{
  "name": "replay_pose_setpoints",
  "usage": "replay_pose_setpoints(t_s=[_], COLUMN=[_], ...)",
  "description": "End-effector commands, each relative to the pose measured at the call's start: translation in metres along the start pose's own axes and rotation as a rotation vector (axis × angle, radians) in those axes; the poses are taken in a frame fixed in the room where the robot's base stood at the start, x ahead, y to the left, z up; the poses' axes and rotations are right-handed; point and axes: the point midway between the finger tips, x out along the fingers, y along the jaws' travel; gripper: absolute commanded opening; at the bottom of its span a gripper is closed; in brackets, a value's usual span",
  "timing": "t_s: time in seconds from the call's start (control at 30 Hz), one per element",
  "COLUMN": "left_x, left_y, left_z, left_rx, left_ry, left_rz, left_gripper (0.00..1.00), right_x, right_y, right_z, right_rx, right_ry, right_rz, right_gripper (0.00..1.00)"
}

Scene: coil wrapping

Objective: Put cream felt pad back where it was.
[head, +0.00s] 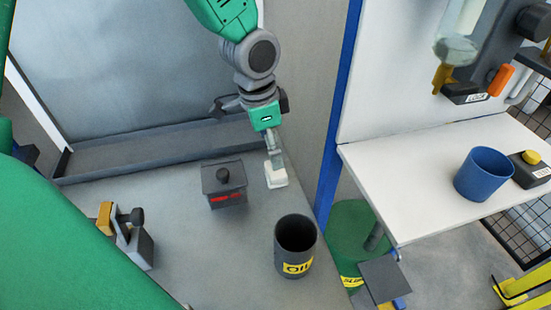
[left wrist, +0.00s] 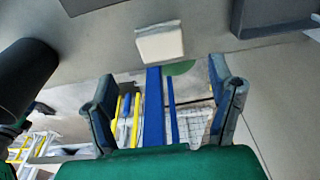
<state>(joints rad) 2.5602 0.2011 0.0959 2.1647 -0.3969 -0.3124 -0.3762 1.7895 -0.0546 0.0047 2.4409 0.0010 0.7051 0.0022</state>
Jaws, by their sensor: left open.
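The cream felt pad (head: 276,176) is a small pale block on the grey bench top, near its right edge. It also shows in the left wrist view (left wrist: 160,43), ahead of the fingertips and apart from them. My left gripper (head: 273,155) points down just above and behind the pad in the head view and partly overlaps it. In the left wrist view its two fingers (left wrist: 165,100) are spread wide with nothing between them. My right gripper is not in view.
A dark lidded box (head: 224,184) stands left of the pad. A black OIL pot (head: 295,247) stands in front of it. A white side table (head: 425,165) with a blue cup (head: 484,174) is at the right, beyond a blue post (head: 337,120). Bench space between box and pot is clear.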

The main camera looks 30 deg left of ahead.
Motion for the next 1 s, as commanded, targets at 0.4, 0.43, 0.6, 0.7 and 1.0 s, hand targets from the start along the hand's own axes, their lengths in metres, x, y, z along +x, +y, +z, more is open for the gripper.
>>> replay_pose_setpoints(t_s=[0.4, 0.43, 0.6, 0.7, 1.0], left_x=[-0.034, -0.034, -0.034, -0.034, -0.051], left_y=[0.000, 0.000, 0.000, 0.000, 0.000], left_z=[0.000, 0.000, 0.000, 0.000, -0.003], left_rx=[0.000, 0.000, 0.000, 0.000, 0.000], left_ry=[-0.001, -0.001, -0.001, -0.001, -0.001], left_rz=[0.001, 0.001, 0.001, 0.001, 0.001], left_gripper=[0.76, 0.76, 0.76, 0.76, 0.76], right_x=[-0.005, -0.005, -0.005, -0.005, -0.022], right_y=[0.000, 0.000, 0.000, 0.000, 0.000], right_z=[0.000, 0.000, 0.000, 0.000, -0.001], right_rx=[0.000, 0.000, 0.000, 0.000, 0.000], right_ry=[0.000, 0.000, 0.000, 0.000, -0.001], right_rz=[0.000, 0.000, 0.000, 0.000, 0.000], right_gripper=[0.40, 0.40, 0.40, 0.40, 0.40])
